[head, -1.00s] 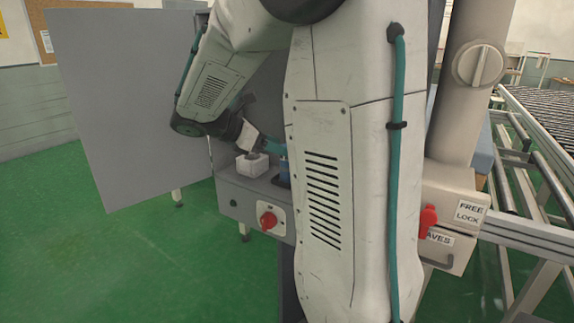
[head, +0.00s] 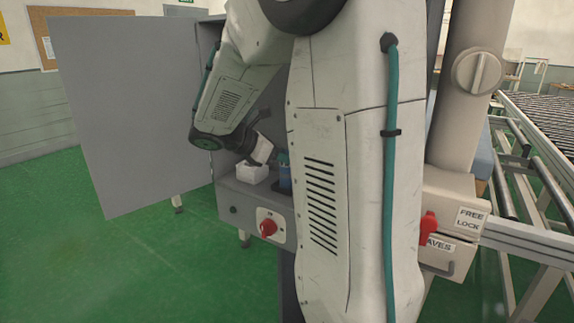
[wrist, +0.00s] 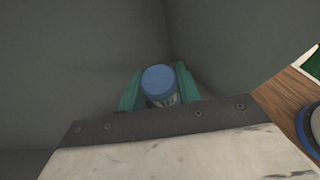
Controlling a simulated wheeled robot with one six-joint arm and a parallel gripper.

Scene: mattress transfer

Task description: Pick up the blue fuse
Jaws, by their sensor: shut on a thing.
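The blue fuse (wrist: 160,80) shows in the wrist view as a round blue cap on a paler body. My gripper (wrist: 159,84) has its two teal fingers on either side of the fuse and is shut on it. Grey walls meeting in a corner lie behind it. In the head view my wrist reaches into the open grey cabinet, and the gripper is largely hidden behind my arm. A blue item (head: 284,174) stands on the cabinet's ledge beside a white box; I cannot tell whether it is the held fuse.
A red switch (head: 268,228) is on the cabinet front, and the grey door (head: 130,115) stands open left. A round blue-rimmed object (wrist: 311,130) is at the wrist view's right edge, over brown wood.

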